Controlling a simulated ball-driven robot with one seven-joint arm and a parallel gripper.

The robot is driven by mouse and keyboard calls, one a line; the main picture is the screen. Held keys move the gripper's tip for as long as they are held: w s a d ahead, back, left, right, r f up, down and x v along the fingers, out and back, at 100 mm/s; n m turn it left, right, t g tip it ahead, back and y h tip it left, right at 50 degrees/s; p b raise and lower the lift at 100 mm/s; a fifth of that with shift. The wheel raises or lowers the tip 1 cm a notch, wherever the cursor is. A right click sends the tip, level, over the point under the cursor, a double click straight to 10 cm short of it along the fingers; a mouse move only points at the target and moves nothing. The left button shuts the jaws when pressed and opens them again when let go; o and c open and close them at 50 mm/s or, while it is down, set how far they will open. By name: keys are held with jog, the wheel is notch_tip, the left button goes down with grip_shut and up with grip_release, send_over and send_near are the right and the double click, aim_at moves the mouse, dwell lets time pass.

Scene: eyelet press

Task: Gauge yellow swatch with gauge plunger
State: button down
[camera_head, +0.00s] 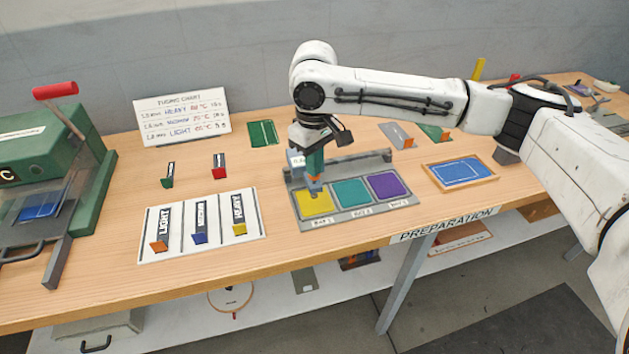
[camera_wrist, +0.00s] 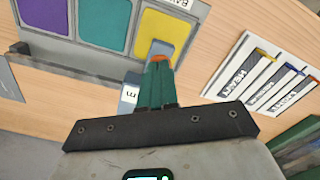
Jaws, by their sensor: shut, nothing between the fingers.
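The yellow swatch (camera_head: 316,204) lies in the left pocket of a grey tray, flat. It also shows in the wrist view (camera_wrist: 165,25), partly covered by my gripper's tip. My gripper (camera_head: 314,186) is shut with nothing between its fingers, pointing down over the swatch's back edge. In the wrist view its green fingers (camera_wrist: 158,62) end at a grey-blue piece over the swatch; I cannot tell whether this is the fingertips or the gauge plunger. A small white gauge display (camera_head: 297,160) stands beside the fingers, at the left end of a grey rail (camera_head: 360,157). The plunger itself is mostly hidden.
Teal (camera_head: 350,192) and purple (camera_head: 387,184) swatches fill the other pockets. A white board (camera_head: 180,247) with LIGHT, MEDIUM and HEAVY lanes lies left. A green press (camera_head: 70,160) with a red handle stands far left. A wooden-framed blue piece (camera_head: 460,171) lies right.

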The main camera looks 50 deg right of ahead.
jog(key=shift+f, duration=0.75)
dwell(0.3)
notch_tip(320, 180, up, 7)
jog(key=p, duration=0.6)
jog(key=shift+r+p, duration=0.15)
jog(key=shift+p, duration=0.25)
dwell(0.5)
